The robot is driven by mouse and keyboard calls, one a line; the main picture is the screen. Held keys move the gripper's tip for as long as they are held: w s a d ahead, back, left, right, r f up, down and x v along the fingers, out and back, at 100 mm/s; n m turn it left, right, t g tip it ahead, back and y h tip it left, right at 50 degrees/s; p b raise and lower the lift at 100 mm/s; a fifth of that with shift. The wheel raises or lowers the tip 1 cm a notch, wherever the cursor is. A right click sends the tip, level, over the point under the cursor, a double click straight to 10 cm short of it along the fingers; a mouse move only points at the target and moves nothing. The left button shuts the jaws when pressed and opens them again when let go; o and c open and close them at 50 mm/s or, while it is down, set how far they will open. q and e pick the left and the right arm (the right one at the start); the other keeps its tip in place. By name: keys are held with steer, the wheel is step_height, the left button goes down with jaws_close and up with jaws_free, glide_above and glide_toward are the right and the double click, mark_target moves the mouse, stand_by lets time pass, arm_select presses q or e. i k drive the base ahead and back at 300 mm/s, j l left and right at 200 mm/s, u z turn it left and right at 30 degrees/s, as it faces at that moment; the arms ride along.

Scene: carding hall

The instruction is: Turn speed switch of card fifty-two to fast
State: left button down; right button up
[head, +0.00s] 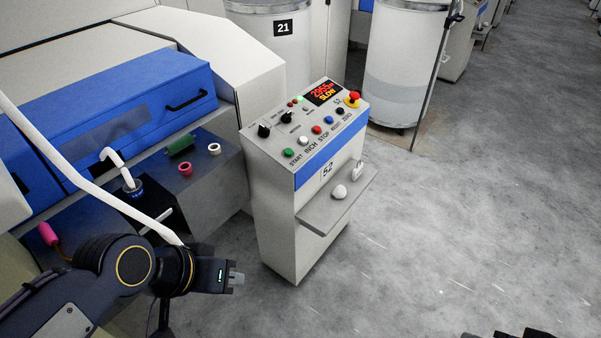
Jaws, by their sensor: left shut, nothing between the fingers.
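The control stand of card 52 (268,190) is in the middle of the head view, with the number 52 on its front. Its sloped top panel has two black rotary knobs, one on the left (264,131) and one further right (287,118). The small labels are too blurred to tell which is the speed switch. The display (323,93) shows red digits and the word SLOW in yellow. My left gripper (236,278) is shut and empty, low and to the left of the stand, apart from the panel.
A row of push buttons (302,140) and a red emergency button (354,98) are on the panel. A shelf (318,212) with white tufts juts from the stand's front. The blue-covered machine (110,120) is at left; can 21 (284,55) stands behind.

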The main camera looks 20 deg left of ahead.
mark_target(264, 131)
steer(key=u, duration=0.45)
steer(key=i+u, duration=0.15)
steer(key=u, duration=0.35)
steer(key=i+u, duration=0.1)
steer(key=u, duration=0.35)
steer(key=i+l+u, duration=0.8)
steer(key=i+l, duration=0.1)
steer(key=l, duration=0.35)
steer(key=i, duration=0.05)
